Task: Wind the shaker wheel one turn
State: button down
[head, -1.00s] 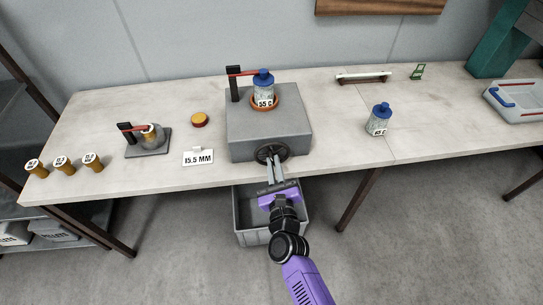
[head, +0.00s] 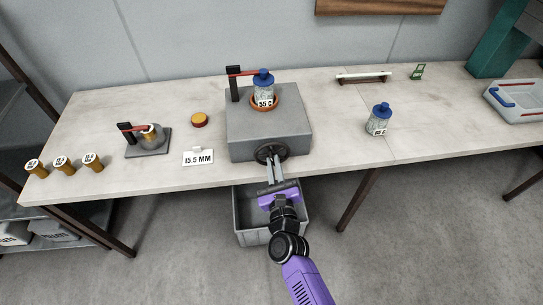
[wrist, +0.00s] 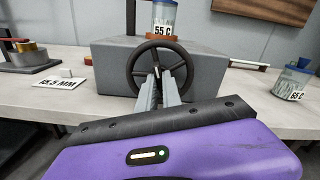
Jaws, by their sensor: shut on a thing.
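The shaker is a grey box (head: 250,128) on the table with a dark spoked wheel (head: 264,155) on its front face. A blue-capped bottle labelled 55 C (head: 264,90) stands upright in an orange-brown ring on top, with a red arm from a black post touching its cap area. My gripper (head: 272,166) reaches up from the front, its fingers at the wheel. In the wrist view, the wheel (wrist: 135,72) faces me and the fingertips (wrist: 158,75) are closed at its middle, on the hub or a spoke; which one I cannot tell.
A second bottle labelled 65 C (head: 379,120) stands to the right. A small fixture (head: 148,140), a 15.5 MM card (head: 198,157), an amber disc (head: 199,120) and brown labelled cylinders (head: 64,164) are to the left. A grey bin (head: 242,216) sits below the table edge, under my arm.

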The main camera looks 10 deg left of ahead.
jog(key=shift+f, duration=0.1)
jog(key=shift+b, duration=0.35)
jog(key=shift+m+b, duration=0.45)
jog(key=shift+m, duration=0.45)
jog(key=c, duration=1.4)
grip_release()
jog(key=shift+c, duration=0.2)
